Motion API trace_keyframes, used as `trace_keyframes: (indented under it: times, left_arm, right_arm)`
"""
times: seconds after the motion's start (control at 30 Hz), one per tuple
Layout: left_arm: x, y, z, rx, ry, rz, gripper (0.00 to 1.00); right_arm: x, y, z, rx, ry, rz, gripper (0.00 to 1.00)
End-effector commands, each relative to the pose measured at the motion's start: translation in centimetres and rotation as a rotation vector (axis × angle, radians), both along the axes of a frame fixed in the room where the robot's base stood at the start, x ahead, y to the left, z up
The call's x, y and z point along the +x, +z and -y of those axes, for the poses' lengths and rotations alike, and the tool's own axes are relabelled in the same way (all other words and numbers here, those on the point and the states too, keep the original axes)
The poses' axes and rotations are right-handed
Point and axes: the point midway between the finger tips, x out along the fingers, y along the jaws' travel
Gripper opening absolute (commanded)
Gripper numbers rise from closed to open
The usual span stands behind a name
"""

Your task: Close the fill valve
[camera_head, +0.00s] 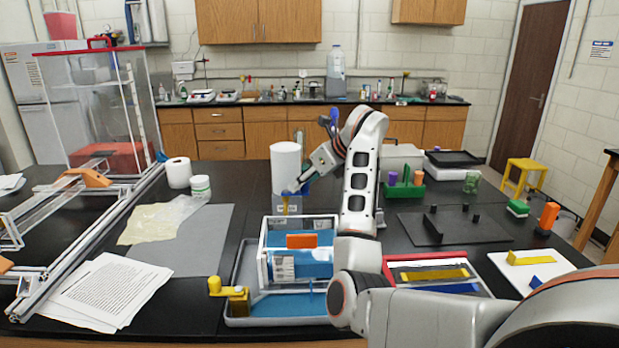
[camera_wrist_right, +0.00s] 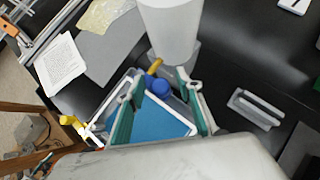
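A valve with a yellow lever (camera_head: 286,197) and blue body is low in front of the white cylinder (camera_head: 286,160). In the right wrist view, the yellow lever (camera_wrist_right: 155,66) angles up beside the round blue part (camera_wrist_right: 161,88). My right gripper (camera_head: 303,185) reaches down to the valve from the right. In the wrist view, my right gripper (camera_wrist_right: 156,80) has its two green-padded fingers apart, with the blue part between them. I cannot tell whether either finger touches it. My left gripper is not in view.
A clear tank (camera_head: 264,255) with blue contents and an orange piece stands in a grey tray (camera_head: 240,262), just in front of the valve. A yellow fitting (camera_head: 233,292) sits at the tray's left edge. Papers (camera_head: 104,292) and a grey mat (camera_head: 214,240) lie left.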

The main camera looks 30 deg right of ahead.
Motion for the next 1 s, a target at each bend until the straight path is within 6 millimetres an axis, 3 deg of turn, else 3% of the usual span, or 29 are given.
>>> trace_keyframes:
  times: [0.17,0.6,1.0]
  left_arm:
    - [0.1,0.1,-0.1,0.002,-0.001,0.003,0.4]
    - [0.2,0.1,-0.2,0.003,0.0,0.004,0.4]
    - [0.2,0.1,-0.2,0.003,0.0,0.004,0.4]
  right_arm:
    - [-1.2,1.3,0.6,-0.004,-0.004,0.001,0.36]
    - [-6.6,6.9,2.0,-0.005,-0.004,0.002,0.36]
    - [-8.1,8.4,2.1,-0.001,0.0,0.0,0.36]
